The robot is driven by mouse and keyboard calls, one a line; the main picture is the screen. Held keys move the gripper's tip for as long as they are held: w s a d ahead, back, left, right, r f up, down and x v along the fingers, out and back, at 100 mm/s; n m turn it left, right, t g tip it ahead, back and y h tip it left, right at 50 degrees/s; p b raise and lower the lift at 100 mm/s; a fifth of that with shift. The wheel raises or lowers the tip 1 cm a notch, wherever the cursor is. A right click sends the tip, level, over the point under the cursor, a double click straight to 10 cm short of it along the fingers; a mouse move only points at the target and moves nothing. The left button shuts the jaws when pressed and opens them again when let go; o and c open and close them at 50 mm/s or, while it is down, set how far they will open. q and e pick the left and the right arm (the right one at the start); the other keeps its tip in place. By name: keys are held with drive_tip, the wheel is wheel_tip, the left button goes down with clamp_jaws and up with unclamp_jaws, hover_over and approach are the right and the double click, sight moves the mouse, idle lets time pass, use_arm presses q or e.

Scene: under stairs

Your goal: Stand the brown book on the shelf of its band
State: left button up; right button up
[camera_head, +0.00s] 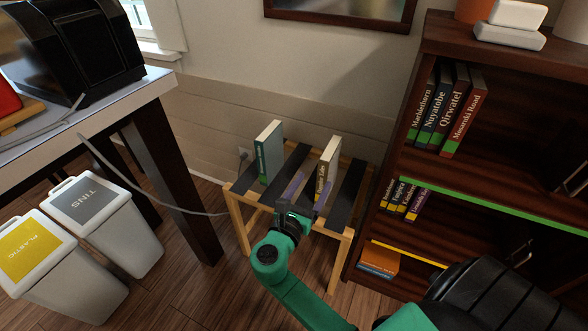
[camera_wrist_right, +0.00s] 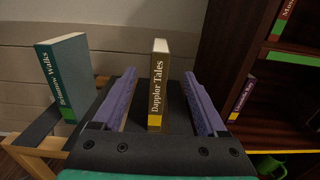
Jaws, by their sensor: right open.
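In the bookcase, a shelf edge with a yellow strip (camera_head: 408,255) lies below one with a green strip (camera_head: 490,205). Small books (camera_head: 405,197) stand at the left on the yellow-strip shelf. My left gripper is out of view.
A teal book (camera_head: 269,150) with a green band stands left of the brown one on the stand. Several green-banded books (camera_head: 447,110) fill the upper shelf's left end. An orange book (camera_head: 380,260) sits at the bottom. Two bins (camera_head: 95,205) and a table stand left.

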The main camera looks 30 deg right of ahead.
sight(331, 151)
drive_tip(key=b+x, duration=0.2)
drive_tip(key=x, duration=1.2)
drive_tip(key=shift+w+d, duration=0.15)
drive_tip(key=shift+d, duration=0.15)
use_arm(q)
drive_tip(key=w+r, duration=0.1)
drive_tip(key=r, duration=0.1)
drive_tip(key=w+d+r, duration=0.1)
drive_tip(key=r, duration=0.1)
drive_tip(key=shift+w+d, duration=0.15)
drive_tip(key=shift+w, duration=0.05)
use_arm(e)
drive_tip(key=shift+a, duration=0.1)
clamp_jaws()
